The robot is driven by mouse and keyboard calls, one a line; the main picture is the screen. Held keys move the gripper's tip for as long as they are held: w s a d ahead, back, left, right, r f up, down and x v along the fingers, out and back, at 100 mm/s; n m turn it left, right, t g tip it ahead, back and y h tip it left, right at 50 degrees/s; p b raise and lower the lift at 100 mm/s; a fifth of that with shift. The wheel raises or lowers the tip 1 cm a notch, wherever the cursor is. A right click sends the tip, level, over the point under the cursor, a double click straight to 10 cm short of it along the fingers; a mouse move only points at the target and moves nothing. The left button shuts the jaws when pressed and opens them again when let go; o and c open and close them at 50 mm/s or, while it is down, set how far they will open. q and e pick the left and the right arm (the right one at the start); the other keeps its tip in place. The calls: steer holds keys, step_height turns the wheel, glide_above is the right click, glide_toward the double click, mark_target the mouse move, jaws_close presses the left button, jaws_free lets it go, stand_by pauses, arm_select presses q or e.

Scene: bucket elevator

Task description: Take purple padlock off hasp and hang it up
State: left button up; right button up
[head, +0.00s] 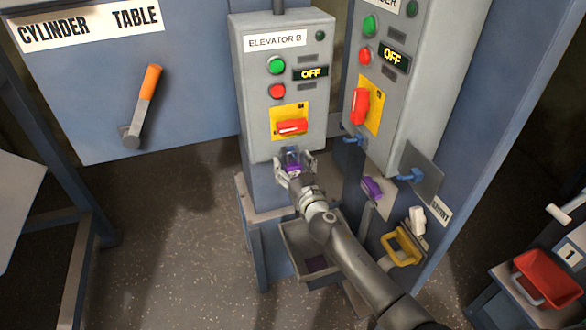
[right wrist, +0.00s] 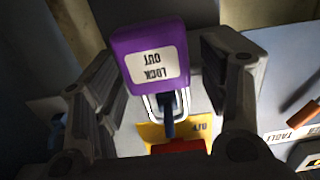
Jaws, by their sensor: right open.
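The purple padlock (head: 292,168) hangs at the bottom of the Elevator B box (head: 243,120). In the right wrist view the padlock (right wrist: 157,48) shows a white "LOCK OUT" label, upside down, and its shackle goes around a blue hasp part (right wrist: 167,118). My right gripper (head: 294,164) is at the padlock. In the right wrist view its fingers (right wrist: 165,75) stand apart on both sides of the padlock, with gaps visible. Another purple item (head: 372,188) is on the blue post to the right. My left gripper is out of view.
The neighbouring box (head: 408,85) is close on the right, with a blue hook (head: 408,177) on a grey plate below it. A yellow handle-like item (head: 403,247) hangs lower. An open tray (head: 290,245) is below my right arm. A red bin (head: 550,275) stands far right.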

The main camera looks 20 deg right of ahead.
steer(key=c, duration=1.2)
steer(key=shift+r, duration=0.15)
steer(key=shift+r, duration=0.55)
steer(key=shift+s+r+p, duration=0.1)
steer(key=shift+s+p, duration=0.05)
steer(key=shift+p, duration=0.15)
steer(key=shift+h, duration=0.3)
steer(key=shift+s+a+r+b, duration=0.15)
steer(key=shift+s+r+b, duration=0.25)
steer(key=shift+s, duration=4.9)
steer(key=shift+s+a+r+b, duration=0.15)
steer(key=shift+s+r+b, duration=0.3)
steer(key=shift+s, duration=4.8)
steer(key=shift+s+a+r+b, duration=0.15)
steer(key=shift+s+r+b, duration=0.25)
steer(key=shift+s, duration=4.9)
